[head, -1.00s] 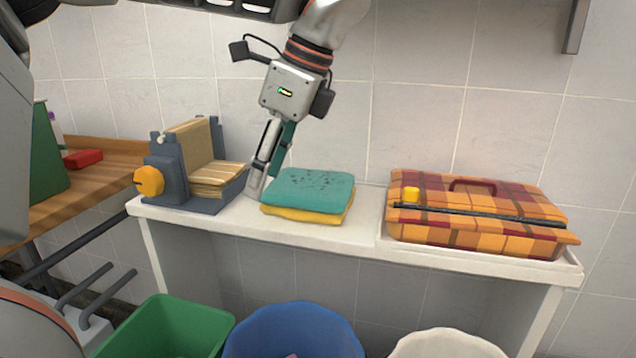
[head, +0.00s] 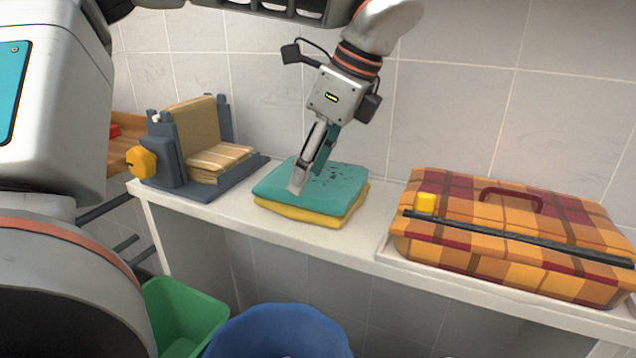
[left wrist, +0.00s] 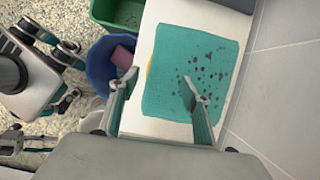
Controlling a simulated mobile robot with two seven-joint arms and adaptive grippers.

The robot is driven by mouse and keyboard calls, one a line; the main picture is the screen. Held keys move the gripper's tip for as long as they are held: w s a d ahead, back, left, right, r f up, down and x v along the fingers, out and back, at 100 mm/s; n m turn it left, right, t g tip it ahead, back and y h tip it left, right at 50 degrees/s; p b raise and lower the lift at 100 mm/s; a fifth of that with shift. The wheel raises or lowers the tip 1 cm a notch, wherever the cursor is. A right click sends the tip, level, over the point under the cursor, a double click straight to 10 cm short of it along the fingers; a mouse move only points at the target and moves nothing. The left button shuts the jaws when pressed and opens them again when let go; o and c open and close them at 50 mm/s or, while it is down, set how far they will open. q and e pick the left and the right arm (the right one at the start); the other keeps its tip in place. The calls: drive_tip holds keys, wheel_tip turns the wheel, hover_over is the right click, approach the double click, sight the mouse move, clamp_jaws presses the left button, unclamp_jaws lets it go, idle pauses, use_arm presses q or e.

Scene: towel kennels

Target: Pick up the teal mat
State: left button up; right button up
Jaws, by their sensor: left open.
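The teal mat (head: 345,188) is folded flat with dark specks on top. It lies on a folded yellow mat (head: 300,212) on the white shelf. My left gripper (head: 308,183) points down at the teal mat in the head view, its fingers in front of the mat's top. In the left wrist view the gripper (left wrist: 160,88) is open. One finger shows over the teal mat (left wrist: 190,60) and the other beside its left edge. Whether a finger touches the cloth cannot be told.
A grey holder (head: 180,175) with tan folded cloths and an orange knob stands left on the shelf. A plaid case (head: 470,225) with a dark strap sits right. Green (head: 185,310) and blue (head: 280,335) bins stand below. The tiled wall is close behind.

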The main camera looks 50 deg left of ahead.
use_arm(q)
drive_tip(key=x, duration=0.3)
drive_tip(key=shift+a+f, duration=0.1)
drive_tip(key=shift+f, duration=0.2)
drive_tip(key=shift+r, duration=0.1)
clamp_jaws()
drive_tip(key=shift+r, duration=0.1)
